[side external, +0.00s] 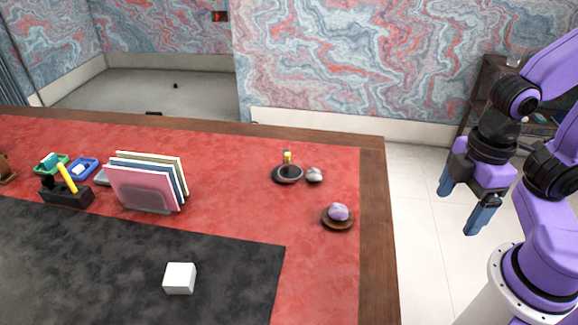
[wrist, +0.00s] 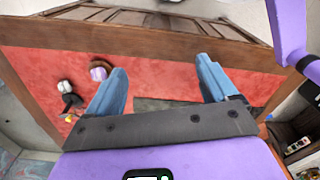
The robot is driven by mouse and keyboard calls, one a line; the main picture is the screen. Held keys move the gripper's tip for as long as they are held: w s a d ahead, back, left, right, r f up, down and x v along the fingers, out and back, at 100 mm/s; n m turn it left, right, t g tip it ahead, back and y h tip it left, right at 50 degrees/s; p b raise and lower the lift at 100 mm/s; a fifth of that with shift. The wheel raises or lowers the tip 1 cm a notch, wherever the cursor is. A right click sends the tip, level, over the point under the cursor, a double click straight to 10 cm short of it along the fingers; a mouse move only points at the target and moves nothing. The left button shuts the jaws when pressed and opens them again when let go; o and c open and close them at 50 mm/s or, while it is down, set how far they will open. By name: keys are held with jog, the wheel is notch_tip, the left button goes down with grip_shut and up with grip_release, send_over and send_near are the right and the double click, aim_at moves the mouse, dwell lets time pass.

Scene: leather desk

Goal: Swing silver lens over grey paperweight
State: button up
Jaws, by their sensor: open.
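The silver lens (side external: 288,173) is a round ringed disc with a dark rim and a yellow part standing behind it, near the desk's far right corner. The grey paperweight (side external: 314,175) is a small rounded stone just right of the lens; the lens does not cover it. In the wrist view the paperweight (wrist: 64,86) is at the left, with the dark lens assembly (wrist: 73,101) close beside it, small and unclear. My gripper (side external: 458,208) is open and empty, off the desk's right side, well apart from both. Its two blue fingers are spread in the wrist view (wrist: 161,66).
A purple stone (side external: 338,212) sits on a round brown dish (side external: 338,224) in front of the paperweight. A white cube (side external: 180,278) rests on the black mat (side external: 90,265). A file rack (side external: 147,188) stands farther left. The red surface between rack and lens is clear.

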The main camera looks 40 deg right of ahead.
jog(key=shift+c, duration=0.3)
jog(key=c, duration=0.5)
jog(key=w+a+r, duration=0.1)
jog(key=w+a, duration=0.1)
jog(key=w, duration=0.2)
jog(key=w+a+r+m, duration=0.1)
jog(key=w+a, duration=0.2)
jog(key=w, duration=0.1)
jog(key=w+a+r+m, duration=0.1)
jog(key=w+a, duration=0.1)
jog(key=w, duration=0.3)
jog(key=shift+a+r, duration=0.25)
jog(key=shift+a, duration=0.15)
jog(key=shift+c, duration=1)
jog(key=m, duration=0.7)
send_over(288, 154)
notch_tip(288, 154, down, 2)
notch_tip(288, 154, down, 17)
jog(key=shift+w+f, duration=0.15)
grip_shut()
